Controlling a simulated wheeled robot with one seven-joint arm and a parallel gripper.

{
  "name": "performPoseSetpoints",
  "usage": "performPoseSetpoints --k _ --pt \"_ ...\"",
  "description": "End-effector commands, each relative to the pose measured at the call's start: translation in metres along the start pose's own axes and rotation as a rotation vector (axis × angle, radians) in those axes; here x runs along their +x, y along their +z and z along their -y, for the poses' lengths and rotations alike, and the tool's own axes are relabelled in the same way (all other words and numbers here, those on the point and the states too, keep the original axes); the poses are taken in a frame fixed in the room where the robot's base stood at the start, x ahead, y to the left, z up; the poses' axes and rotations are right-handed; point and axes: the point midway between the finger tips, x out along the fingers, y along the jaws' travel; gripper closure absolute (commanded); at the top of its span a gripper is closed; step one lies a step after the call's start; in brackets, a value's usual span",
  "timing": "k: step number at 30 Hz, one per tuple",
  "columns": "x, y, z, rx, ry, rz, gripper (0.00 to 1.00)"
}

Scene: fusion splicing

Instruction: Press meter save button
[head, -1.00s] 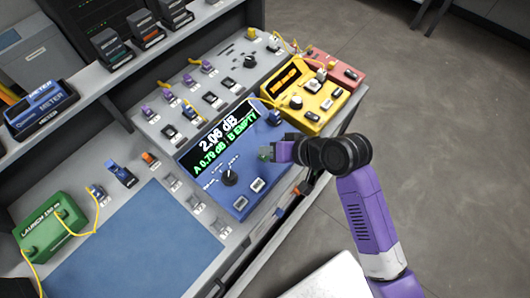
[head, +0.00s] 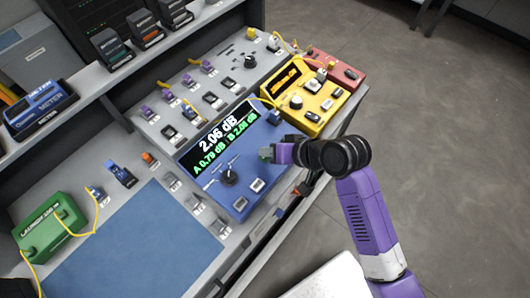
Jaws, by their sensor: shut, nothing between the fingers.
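The blue meter (head: 240,155) lies on the bench in the middle of the head view. Its screen (head: 222,135) reads 2.06 dB, with A 0.79 dB and B 2.06 dB below. A dark knob (head: 229,178) and two pale buttons, a left one (head: 240,204) and a right one (head: 257,185), are on its face. A greenish piece shows at its right side, by my gripper. My gripper (head: 266,153) is shut and empty over the meter's right part, beyond the pale buttons. Whether its tips touch the meter cannot be told.
A yellow unit (head: 312,103) and a red unit (head: 345,76) stand beyond the meter. A green launch box (head: 50,228) with yellow fibre is at the left. A blue mat (head: 130,250) lies clear in front. Small connectors line the grey panels.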

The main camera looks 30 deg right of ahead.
Motion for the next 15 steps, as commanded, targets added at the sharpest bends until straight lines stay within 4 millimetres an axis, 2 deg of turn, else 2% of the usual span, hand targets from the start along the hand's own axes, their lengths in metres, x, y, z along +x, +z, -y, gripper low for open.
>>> performPoseSetpoints --k 15 --pt "-0.012 -0.008 0.009 0.000 0.000 0.001 1.00"
